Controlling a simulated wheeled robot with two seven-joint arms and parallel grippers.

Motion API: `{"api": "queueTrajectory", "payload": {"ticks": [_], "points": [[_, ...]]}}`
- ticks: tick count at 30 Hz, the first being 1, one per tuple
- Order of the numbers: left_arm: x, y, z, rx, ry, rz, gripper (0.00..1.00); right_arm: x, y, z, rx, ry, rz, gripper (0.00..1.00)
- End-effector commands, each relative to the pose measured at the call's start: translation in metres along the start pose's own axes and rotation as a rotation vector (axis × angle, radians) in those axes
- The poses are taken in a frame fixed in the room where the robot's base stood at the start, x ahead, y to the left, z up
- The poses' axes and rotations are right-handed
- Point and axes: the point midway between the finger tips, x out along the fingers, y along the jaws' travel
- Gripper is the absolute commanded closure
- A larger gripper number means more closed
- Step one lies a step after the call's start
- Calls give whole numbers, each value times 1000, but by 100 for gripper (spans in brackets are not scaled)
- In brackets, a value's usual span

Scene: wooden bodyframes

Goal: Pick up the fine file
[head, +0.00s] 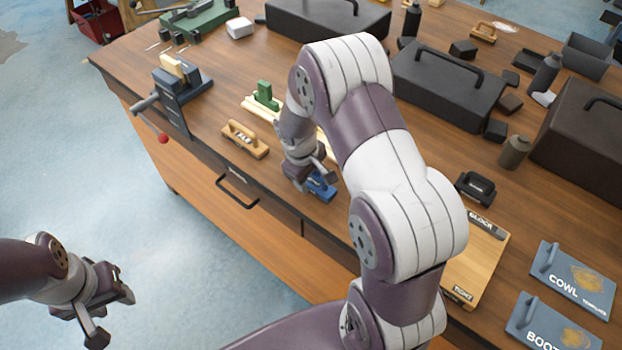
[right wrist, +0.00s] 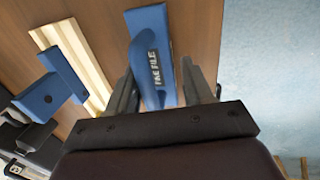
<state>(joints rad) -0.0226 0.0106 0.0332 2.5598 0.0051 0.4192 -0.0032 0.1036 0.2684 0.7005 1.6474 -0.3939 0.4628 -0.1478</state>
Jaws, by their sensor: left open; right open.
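The fine file is a blue block with a raised blue handle lettered "FINE FILE". In the right wrist view the fine file (right wrist: 152,68) lies on the wooden bench with its handle between the two fingers of my right gripper (right wrist: 163,92). The fingers are open, one on each side of the handle. In the head view the file (head: 321,189) shows near the bench's front edge, partly hidden by my right gripper (head: 312,178) just above it. My left gripper (head: 108,305) is open and empty, over the floor away from the bench.
A tan-handled block (head: 245,139) lies left of the file. Pale wooden strips (right wrist: 75,65) and a green tool (head: 265,95) lie behind it. A vise (head: 180,95) stands at the bench's left edge. Dark toolboxes (head: 447,85) fill the back. My right arm hides part of the bench.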

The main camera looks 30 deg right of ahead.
Motion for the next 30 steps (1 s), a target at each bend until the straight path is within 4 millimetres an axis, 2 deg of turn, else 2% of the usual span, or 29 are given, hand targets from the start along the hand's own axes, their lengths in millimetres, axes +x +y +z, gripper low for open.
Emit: {"api": "queueTrajectory", "payload": {"ticks": [3, 9, 11, 12, 13, 22, 23, 24, 30], "points": [[0, 0, 0, 0, -1, 0, 57, 12, 0, 0, -1, 0, 0, 49], [0, 0, 0, 0, -1, 0, 57, 13, 0, 0, 0, 2, 0, 49], [0, 0, 0, 0, -1, 0, 57, 13, 0, 0, -1, 1, 0, 69], [0, 0, 0, 0, -1, 0, 57, 13, 0, 0, -1, 1, 0, 82], [0, 0, 0, 0, -1, 0, 57, 13, 0, 0, 0, 1, 0, 89], [0, 0, 0, 0, -1, 0, 57, 11, 0, 0, -1, 1, 1, 90], [0, 0, 0, 0, -1, 0, 57, 10, 1, 0, -1, 1, 1, 95], [1, 0, 0, 0, -1, 0, 57, 7, 2, 0, 0, 1, 1, 100], [4, 0, 1, 0, -1, 0, 57, -22, 8, -1, 1, 5, 3, 100]]}}
